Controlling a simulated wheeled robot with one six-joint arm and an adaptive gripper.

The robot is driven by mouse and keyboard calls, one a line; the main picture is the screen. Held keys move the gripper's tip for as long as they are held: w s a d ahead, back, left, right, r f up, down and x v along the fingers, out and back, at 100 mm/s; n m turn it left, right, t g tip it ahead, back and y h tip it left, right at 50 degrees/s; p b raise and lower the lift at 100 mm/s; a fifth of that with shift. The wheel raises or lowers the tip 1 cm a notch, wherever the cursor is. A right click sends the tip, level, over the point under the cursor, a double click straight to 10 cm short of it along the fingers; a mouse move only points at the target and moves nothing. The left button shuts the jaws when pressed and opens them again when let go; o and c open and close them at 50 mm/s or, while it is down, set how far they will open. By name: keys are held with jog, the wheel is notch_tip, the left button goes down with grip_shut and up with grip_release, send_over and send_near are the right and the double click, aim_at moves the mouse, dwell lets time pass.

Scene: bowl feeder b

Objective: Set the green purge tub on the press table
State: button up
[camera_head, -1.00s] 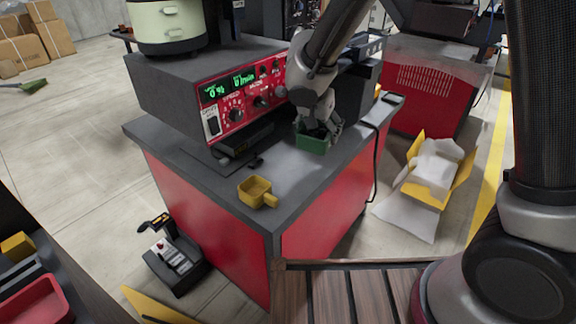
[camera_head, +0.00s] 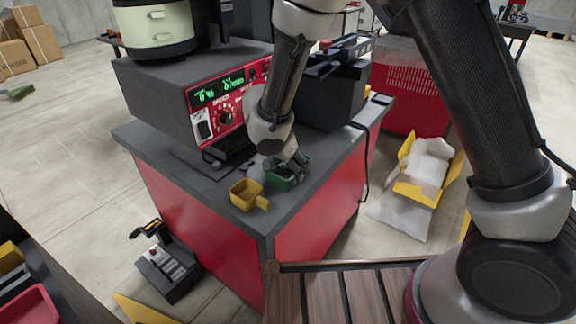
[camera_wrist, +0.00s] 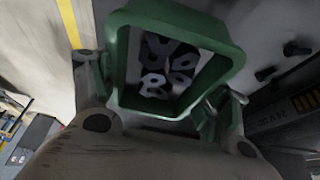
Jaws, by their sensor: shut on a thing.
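The green purge tub (camera_head: 281,180) is over the grey top of the red cabinet, just right of a yellow scoop-like cup. It also shows in the wrist view (camera_wrist: 232,52), tilted in the picture, with several dark and light ring-like parts inside. My gripper (camera_head: 287,168) is shut on the tub, with a finger at each side of it in the wrist view. I cannot tell whether the tub touches the surface. I cannot tell which surface is the press table.
The yellow cup (camera_head: 249,195) stands near the cabinet top's (camera_head: 223,215) front corner. The red-panelled control unit (camera_head: 219,103) stands behind. A dark machine (camera_head: 326,97) stands at the right rear. A slatted wooden surface (camera_head: 335,295) is in front. Small dark parts lie near the tub.

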jog(key=shift+f, duration=0.1)
jog(key=o, duration=1.2)
jog(key=v, duration=1.2)
jog(key=s+d+r+n, duration=0.1)
jog(key=d+r, duration=0.3)
jog(key=d, duration=0.4)
jog(key=d+r+y, duration=0.1)
jog(key=d+r, duration=0.3)
jog(key=d, duration=0.3)
jog(key=s+d+r+n, duration=0.1)
jog(key=d+r, duration=0.4)
jog(key=d, duration=0.3)
jog(key=s+d+r+n+y, duration=0.1)
jog(key=s+d+r+n, duration=0.1)
jog(key=s+d, duration=0.5)
jog(key=s+d+r+n, duration=0.1)
jog(key=s+d+n, duration=0.2)
jog(key=s+d, duration=0.4)
jog(key=s, duration=0.2)
jog(key=shift+s+r+n+t+y, duration=0.3)
jog(key=shift+s+r+y, duration=0.05)
jog(key=shift+r+y, duration=0.05)
